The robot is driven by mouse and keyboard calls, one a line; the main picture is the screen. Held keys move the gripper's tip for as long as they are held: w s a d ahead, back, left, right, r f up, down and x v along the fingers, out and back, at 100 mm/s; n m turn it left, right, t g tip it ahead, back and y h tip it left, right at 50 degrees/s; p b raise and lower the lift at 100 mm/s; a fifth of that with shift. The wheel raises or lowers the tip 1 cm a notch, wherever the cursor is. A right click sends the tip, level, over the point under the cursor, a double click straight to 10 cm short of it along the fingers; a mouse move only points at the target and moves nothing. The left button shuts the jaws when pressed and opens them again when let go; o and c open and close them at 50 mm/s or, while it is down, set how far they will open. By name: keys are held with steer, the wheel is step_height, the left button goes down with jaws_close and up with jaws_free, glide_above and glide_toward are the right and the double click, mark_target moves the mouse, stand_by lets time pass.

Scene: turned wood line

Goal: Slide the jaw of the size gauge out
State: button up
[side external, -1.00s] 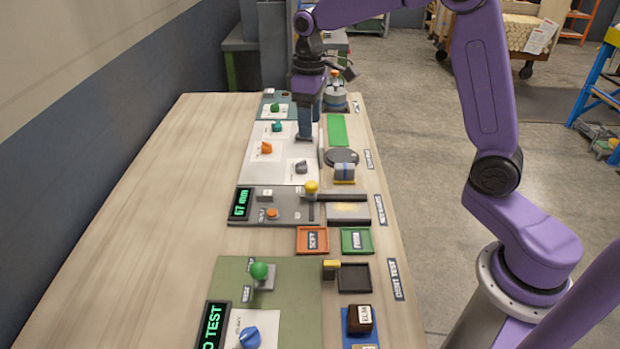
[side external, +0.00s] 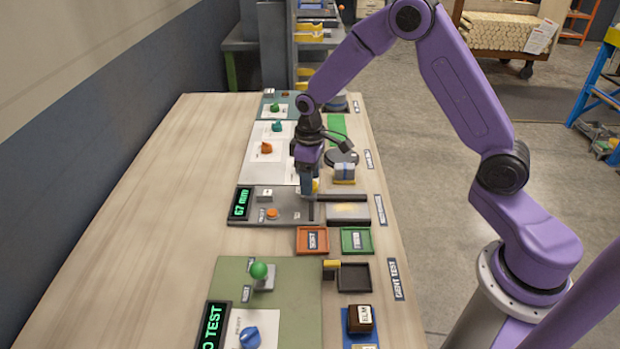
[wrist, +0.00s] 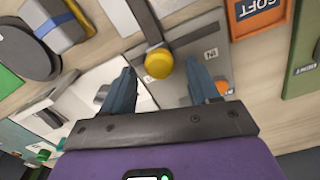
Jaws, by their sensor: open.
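The size gauge (side external: 285,207) is a grey plate on the bench with a green "67 mm" display (side external: 240,203) at its left end. A dark bar (side external: 342,197) extends from it to the right. Its jaw carries a round yellow knob (wrist: 158,63), clear in the wrist view. In the side view only a sliver of the yellow knob (side external: 316,185) shows behind my gripper (side external: 307,191). My gripper is open above the gauge. In the wrist view the knob appears between and just beyond the two fingertips (wrist: 163,85); I see no contact.
An orange "SOFT" tray (side external: 312,240) and a green tray (side external: 357,240) lie in front of the gauge. A block with a blue-grey top (side external: 344,171) stands behind the bar. White panels with knobs (side external: 267,148) lie farther back. The bench's left side is clear.

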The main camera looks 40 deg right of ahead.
steer(key=shift+f, duration=0.3)
jaws_close()
steer(key=shift+w+d, duration=1.25)
jaws_free()
steer(key=shift+w+d, duration=0.1)
steer(key=shift+r, duration=0.1)
